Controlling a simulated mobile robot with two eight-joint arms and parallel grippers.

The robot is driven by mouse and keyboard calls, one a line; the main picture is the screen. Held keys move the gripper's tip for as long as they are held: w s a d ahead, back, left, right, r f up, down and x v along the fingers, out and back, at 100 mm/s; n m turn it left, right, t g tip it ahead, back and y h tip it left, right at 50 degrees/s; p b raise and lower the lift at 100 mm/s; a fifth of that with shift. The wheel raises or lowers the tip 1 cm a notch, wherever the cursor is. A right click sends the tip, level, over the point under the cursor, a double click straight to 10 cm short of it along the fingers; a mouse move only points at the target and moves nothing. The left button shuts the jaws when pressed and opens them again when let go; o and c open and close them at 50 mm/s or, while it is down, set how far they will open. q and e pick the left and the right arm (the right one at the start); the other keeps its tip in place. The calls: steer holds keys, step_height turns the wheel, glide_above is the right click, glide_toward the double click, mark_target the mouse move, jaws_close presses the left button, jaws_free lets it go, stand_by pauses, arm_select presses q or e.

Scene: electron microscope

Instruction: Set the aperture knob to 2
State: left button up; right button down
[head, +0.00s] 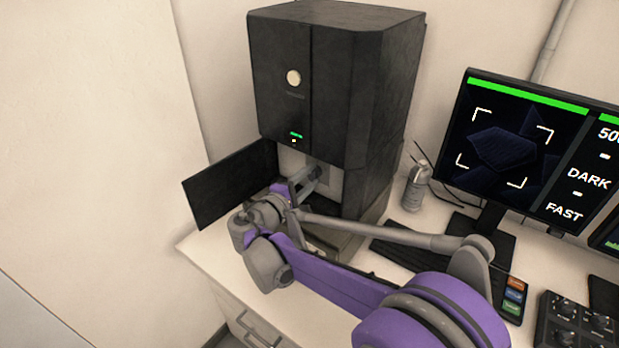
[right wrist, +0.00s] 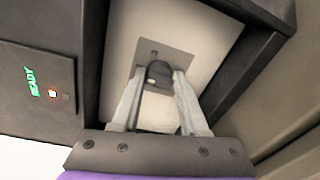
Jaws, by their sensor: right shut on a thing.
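The aperture knob (right wrist: 159,72) is a dark round knob on a grey plate (right wrist: 178,62) inside the open compartment of the black microscope (head: 335,85). In the right wrist view my right gripper (right wrist: 159,82) has one finger on each side of the knob and is shut on it. In the head view my right gripper (head: 308,180) reaches into the opening under the microscope's front, and the knob is hidden there. I cannot read any number or mark at the knob. My left gripper is not in view.
A black door (head: 228,186) stands open to the left of the compartment. The compartment's dark frame (right wrist: 238,75) is close to the fingers. A grey bottle (head: 415,187), a keyboard (head: 425,258), a monitor (head: 500,145) and a control box (head: 575,325) stand on the bench to the right.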

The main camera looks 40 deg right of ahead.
steer(key=shift+r+n, duration=0.15)
steer(key=shift+n, duration=0.15)
steer(key=shift+c, duration=2.4)
jaws_free()
steer(key=v, duration=1)
steer(key=shift+a, duration=0.45)
steer(key=shift+s, duration=0.1)
